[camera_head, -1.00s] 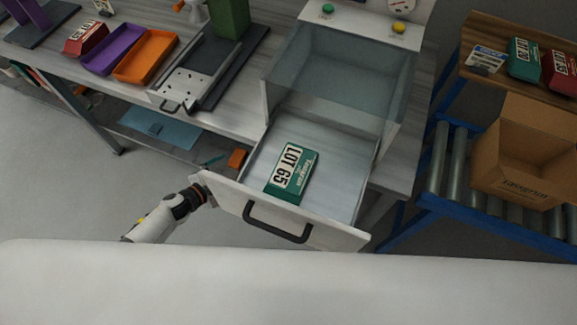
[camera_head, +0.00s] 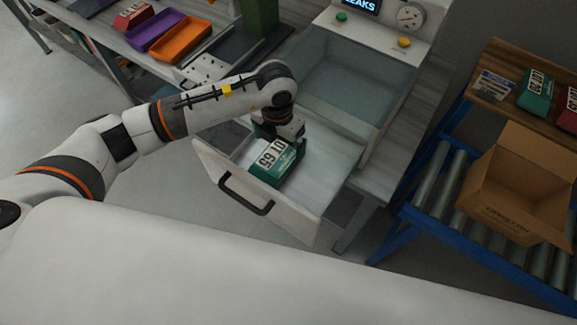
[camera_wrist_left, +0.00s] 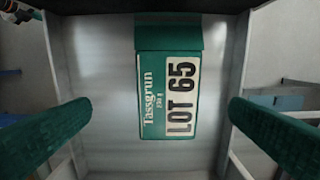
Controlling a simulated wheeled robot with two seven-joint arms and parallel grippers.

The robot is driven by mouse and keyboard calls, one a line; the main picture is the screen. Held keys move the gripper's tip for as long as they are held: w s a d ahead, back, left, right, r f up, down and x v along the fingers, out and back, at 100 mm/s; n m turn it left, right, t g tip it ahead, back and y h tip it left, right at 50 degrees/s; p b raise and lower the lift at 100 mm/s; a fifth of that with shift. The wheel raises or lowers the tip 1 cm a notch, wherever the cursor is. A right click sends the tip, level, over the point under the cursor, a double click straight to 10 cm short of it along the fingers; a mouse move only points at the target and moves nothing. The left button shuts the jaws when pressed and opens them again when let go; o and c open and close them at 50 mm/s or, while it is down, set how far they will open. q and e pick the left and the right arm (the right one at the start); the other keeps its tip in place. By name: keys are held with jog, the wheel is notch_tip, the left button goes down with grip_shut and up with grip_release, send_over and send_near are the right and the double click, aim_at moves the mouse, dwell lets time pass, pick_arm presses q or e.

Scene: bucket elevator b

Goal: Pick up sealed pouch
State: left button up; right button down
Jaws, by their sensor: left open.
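The green sealed pouch (camera_head: 276,163), with a white "LOT 65" label, lies flat in the open drawer (camera_head: 335,178) of the chamber machine. In the left wrist view the pouch (camera_wrist_left: 168,95) is in the middle, lying on the drawer floor. My left gripper (camera_head: 279,136) is over the far part of the pouch and partly hides it. In the left wrist view the two green-padded fingers of my left gripper (camera_wrist_left: 160,112) are wide apart, one on each side of the pouch with space between. I see no contact. My right gripper is not in view.
The drawer walls and the front with its black handle (camera_head: 246,195) surround the pouch. The clear chamber (camera_head: 350,85) stands behind. An open cardboard box (camera_head: 500,205) is on rollers at right. Purple (camera_head: 155,30) and orange (camera_head: 180,40) trays sit at upper left.

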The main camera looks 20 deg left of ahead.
aim_at(276, 158)
pick_arm(q)
jog(key=f, duration=0.1)
jog(key=a+f+p, duration=0.1)
jog(key=f, duration=0.1)
jog(key=a+f, duration=0.1)
jog(key=shift+w+f, duration=0.2)
jog(key=shift+f, duration=0.15)
jog(key=shift+d+f, duration=0.25)
jog(key=shift+s+d+f+p, duration=0.1)
jog(key=shift+d+f+p, duration=0.3)
jog(key=shift+p, duration=0.3)
jog(key=f, duration=0.1)
jog(key=f+p, duration=0.1)
jog(key=f, duration=0.1)
jog(key=shift+w+a+f, duration=0.2)
jog(key=shift+a+f, duration=0.1)
jog(key=shift+f, duration=0.1)
jog(key=shift+f+p, duration=0.3)
jog(key=shift+d+f, duration=0.1)
jog(key=c, duration=0.8)
jog(key=shift+o, duration=0.2)
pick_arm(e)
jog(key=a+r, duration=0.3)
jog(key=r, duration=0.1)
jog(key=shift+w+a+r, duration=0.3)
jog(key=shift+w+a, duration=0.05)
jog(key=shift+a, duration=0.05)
